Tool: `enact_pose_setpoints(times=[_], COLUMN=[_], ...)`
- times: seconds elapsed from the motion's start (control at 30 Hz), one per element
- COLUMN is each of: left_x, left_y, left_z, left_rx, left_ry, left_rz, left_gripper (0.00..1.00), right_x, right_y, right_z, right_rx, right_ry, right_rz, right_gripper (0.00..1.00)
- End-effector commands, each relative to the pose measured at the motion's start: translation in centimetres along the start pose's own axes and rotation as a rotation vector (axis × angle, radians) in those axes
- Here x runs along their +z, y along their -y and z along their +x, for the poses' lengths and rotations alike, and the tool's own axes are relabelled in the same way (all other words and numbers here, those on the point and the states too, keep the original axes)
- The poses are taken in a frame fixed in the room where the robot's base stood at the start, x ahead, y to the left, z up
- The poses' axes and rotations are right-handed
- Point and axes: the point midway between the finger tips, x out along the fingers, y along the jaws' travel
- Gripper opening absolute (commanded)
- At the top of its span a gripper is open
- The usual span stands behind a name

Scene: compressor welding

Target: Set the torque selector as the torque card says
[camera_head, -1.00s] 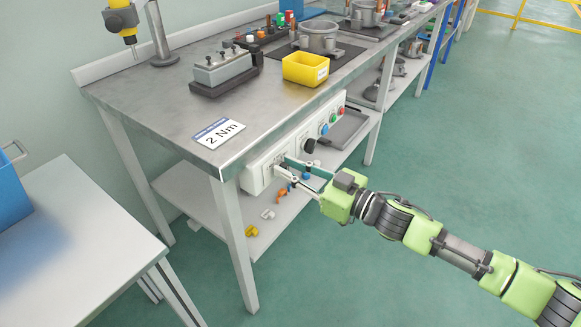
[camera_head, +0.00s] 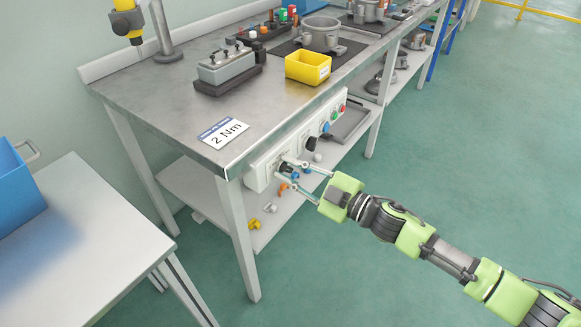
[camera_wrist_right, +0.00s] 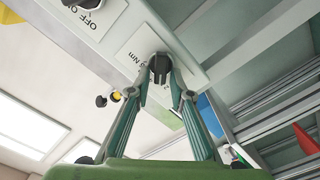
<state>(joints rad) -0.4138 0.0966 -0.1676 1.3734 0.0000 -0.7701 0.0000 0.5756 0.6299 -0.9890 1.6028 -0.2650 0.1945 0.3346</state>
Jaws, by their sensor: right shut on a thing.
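The torque card (camera_head: 223,133) lies on the near corner of the metal bench top and reads "2 Nm". The torque selector (camera_wrist_right: 160,70) is a dark knob on a light plate marked "Nm"; most of its scale is hidden, so I cannot tell its setting. My right gripper (camera_wrist_right: 159,79) is shut on this knob, a fingertip on each side. In the head view, my right gripper (camera_head: 282,167) reaches the front panel (camera_head: 257,178) under the bench edge from the right. My left gripper is not in view.
Another dark knob (camera_wrist_right: 86,4) marked OFF and ON is beside the selector. Blue, green and red buttons (camera_head: 334,115) are farther along the panel. A yellow bin (camera_head: 307,68) stands on the bench. Small colored parts lie on the lower shelf. The green floor at right is clear.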

Motion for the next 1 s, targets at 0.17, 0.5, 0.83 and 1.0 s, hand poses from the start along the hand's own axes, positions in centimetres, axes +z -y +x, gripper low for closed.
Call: enact_pose_setpoints(times=[0.17,0.5,0.83,1.0], left_x=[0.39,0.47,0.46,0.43], left_y=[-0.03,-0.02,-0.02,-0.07], left_z=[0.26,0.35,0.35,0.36], left_rx=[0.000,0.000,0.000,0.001], left_ry=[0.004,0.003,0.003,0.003], left_rz=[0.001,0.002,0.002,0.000], left_gripper=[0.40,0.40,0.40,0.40], right_x=[0.02,0.04,0.04,0.03], right_y=[0.13,0.19,0.17,0.14], right_z=[-0.02,-0.02,-0.02,-0.03], right_rx=[-0.001,-0.001,-0.001,-0.001], right_ry=[0.000,0.000,0.000,0.000], right_rz=[-0.045,-0.062,-0.061,-0.061], right_gripper=[0.00,0.00,0.28,0.28])
